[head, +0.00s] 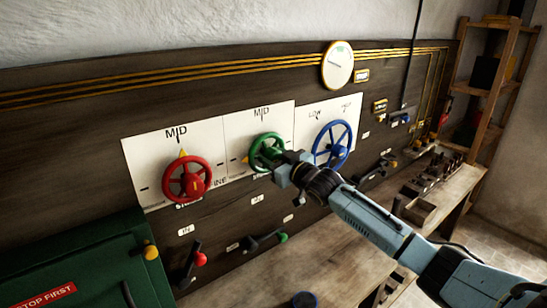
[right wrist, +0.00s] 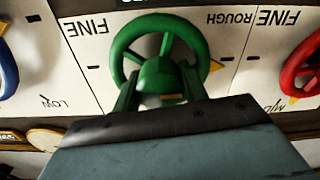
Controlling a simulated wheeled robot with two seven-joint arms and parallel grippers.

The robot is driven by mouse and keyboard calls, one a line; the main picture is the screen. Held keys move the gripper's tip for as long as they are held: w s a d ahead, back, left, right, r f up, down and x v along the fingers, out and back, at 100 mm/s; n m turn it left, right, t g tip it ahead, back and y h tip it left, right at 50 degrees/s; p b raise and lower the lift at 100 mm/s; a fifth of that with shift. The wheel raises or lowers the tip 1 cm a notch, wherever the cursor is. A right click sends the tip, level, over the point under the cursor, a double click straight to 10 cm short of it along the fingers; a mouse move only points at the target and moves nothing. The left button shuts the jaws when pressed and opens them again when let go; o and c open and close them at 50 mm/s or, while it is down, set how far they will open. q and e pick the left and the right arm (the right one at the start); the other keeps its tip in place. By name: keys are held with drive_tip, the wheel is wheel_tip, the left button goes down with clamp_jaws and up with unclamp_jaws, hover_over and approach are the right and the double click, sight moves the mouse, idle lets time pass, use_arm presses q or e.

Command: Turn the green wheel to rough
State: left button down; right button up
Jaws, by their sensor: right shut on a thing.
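The green wheel (head: 266,148) is on the middle white dial plate, under a MID label (head: 261,112). It shows close up and upside down in the right wrist view (right wrist: 128,40). Its yellow pointer (right wrist: 215,66) sits at the wheel's side towards the red wheel, by a dash mark. The ROUGH label (right wrist: 235,18) is near that side; the FINE label (right wrist: 86,27) is opposite. My right gripper (head: 279,163) is shut on the wheel at its hub, one finger on each side. My left gripper is not in view.
The red wheel (head: 187,179) is left of the green one, its pointer up at MID. The blue wheel (head: 333,144) is close on the right. Levers with red (head: 200,259) and green (head: 282,238) knobs stick out below. A green cabinet (head: 90,260) stands lower left.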

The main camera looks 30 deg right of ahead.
drive_tip(key=o, duration=1)
drive_tip(key=s+d+b, duration=0.1)
drive_tip(key=s+b, duration=0.1)
drive_tip(key=s, duration=1.1)
drive_tip(key=shift+s+d, duration=0.15)
